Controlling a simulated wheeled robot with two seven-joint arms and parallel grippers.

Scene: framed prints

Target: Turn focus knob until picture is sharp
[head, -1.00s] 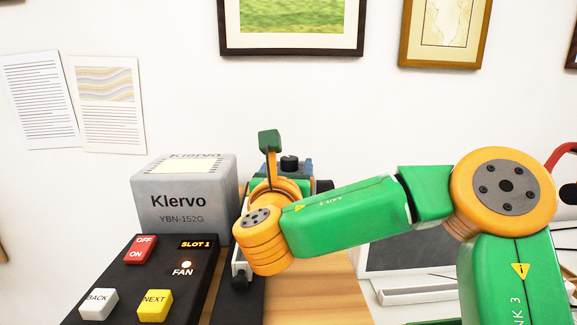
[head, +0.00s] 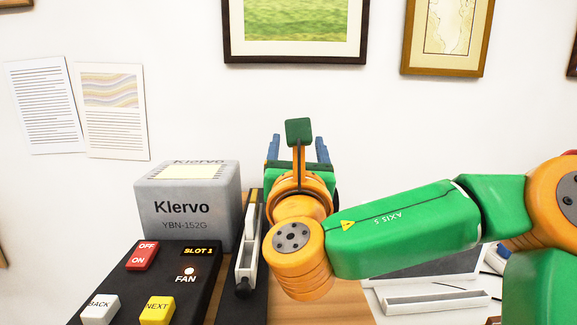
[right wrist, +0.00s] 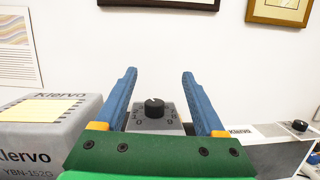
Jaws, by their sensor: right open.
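A black round knob (right wrist: 154,107) with a white pointer line sits on a grey box (right wrist: 155,127) with dial marks and numbers, in the right wrist view. My right gripper (right wrist: 158,73) is open, its two blue fingers left and right of the knob in that view, with a gap on each side. I cannot tell its depth from the knob. In the head view my right gripper (head: 298,140) shows above the orange wrist, fingers apart. The knob is hidden there behind my arm. No projected picture is in view. My left gripper is not in view.
A grey Klervo box (head: 187,220) stands left of my right wrist. Before it is a black control panel (head: 150,270) with red, white and yellow buttons. A second black knob (right wrist: 300,126) sits at right. Framed prints (head: 296,55) and paper sheets (head: 112,112) hang on the white wall.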

